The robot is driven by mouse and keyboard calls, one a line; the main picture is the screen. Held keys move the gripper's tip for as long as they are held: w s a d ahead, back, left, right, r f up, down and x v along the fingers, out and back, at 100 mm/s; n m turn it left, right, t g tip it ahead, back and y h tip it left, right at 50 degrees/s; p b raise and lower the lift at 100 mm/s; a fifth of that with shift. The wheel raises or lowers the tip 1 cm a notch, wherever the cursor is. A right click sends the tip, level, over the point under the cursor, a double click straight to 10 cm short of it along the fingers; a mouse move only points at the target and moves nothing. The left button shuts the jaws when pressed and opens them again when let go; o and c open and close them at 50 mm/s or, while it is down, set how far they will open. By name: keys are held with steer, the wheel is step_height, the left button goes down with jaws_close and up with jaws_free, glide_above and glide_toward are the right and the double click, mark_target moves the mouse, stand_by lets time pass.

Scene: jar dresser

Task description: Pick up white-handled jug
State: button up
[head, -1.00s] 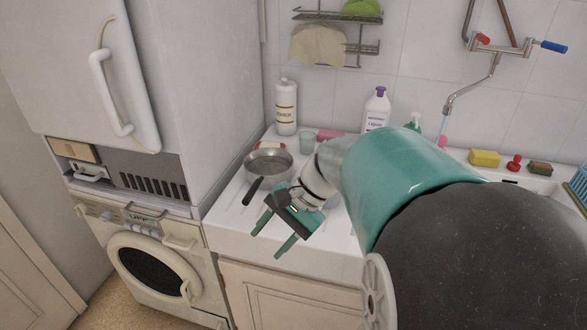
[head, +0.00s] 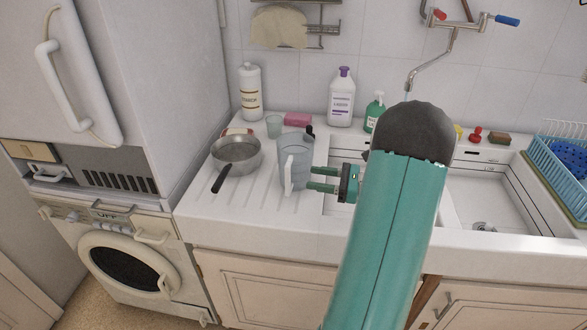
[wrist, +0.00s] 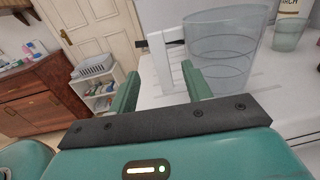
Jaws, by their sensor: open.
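The jug (head: 295,152) is clear, bluish and upright on the drainboard left of the sink, with a white handle (head: 289,174) on its front side. My gripper (head: 309,180) is open and level, just right of the jug, with its two green fingers pointing left towards the handle side. In the wrist view the jug (wrist: 224,48) stands beyond the right fingertip, and its white handle (wrist: 162,62) shows ahead between the fingers of my gripper (wrist: 160,80). Whether a fingertip touches the jug I cannot tell.
A metal pan (head: 236,151) with a black handle stands left of the jug. A green cup (head: 274,126), pink sponge (head: 297,119), and white bottles (head: 341,98) stand behind. The sink (head: 490,200) lies to the right, with a blue dish rack (head: 560,165) beyond.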

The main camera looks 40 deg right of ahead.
mark_target(293, 168)
steer(key=x, duration=1)
steer(key=shift+a, duration=0.2)
steer(key=shift+w+r, duration=0.15)
jaws_close()
